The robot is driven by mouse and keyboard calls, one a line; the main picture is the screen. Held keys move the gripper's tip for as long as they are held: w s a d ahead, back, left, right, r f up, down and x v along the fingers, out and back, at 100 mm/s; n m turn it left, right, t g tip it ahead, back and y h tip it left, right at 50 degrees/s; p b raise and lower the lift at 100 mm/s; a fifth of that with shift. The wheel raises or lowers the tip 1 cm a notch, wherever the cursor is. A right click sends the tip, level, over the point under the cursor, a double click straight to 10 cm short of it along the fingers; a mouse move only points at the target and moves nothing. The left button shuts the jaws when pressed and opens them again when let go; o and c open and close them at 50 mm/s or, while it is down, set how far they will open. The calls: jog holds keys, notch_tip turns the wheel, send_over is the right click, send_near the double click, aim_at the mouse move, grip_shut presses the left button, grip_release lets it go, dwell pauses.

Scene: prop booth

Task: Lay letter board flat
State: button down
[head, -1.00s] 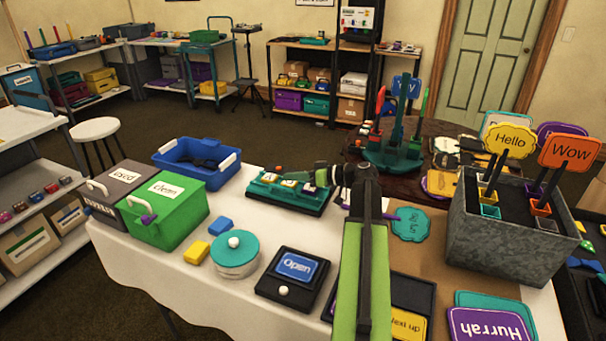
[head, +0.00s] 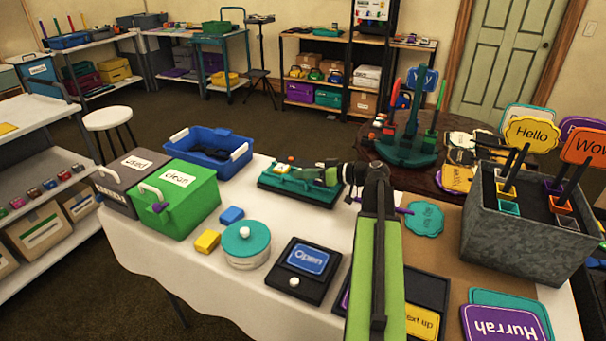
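A teal board (head: 298,189) on a dark base, with small yellow tiles on its top, lies at the back of the white table in the head view. It is the thing most like a letter board; any letters are too small to read. My gripper (head: 318,173) is at the right end of its top, seen from behind and the side. The green and black fingers overlap the tiles in the picture. I cannot tell whether they touch the board or how far apart they are. My arm comes up from the front and hides part of the table.
A black block with a blue Open sign (head: 309,262), a round teal-lidded tin (head: 246,246) and green (head: 178,205) and blue (head: 205,153) bins stand left of my arm. A grey metal planter (head: 525,222) with word signs stands right. A teal round sign (head: 424,218) lies beside my arm.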

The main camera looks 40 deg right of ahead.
aim_at(302, 186)
jog(key=shift+a, duration=0.1)
jog(key=shift+r+p, duration=0.4)
jog(key=shift+p, duration=0.05)
jog(key=s+d+r+p, duration=0.5)
jog(key=s+d, duration=0.1)
jog(key=s, duration=0.1)
jog(key=shift+s+r+p, duration=0.3)
jog(key=shift+s, duration=0.1)
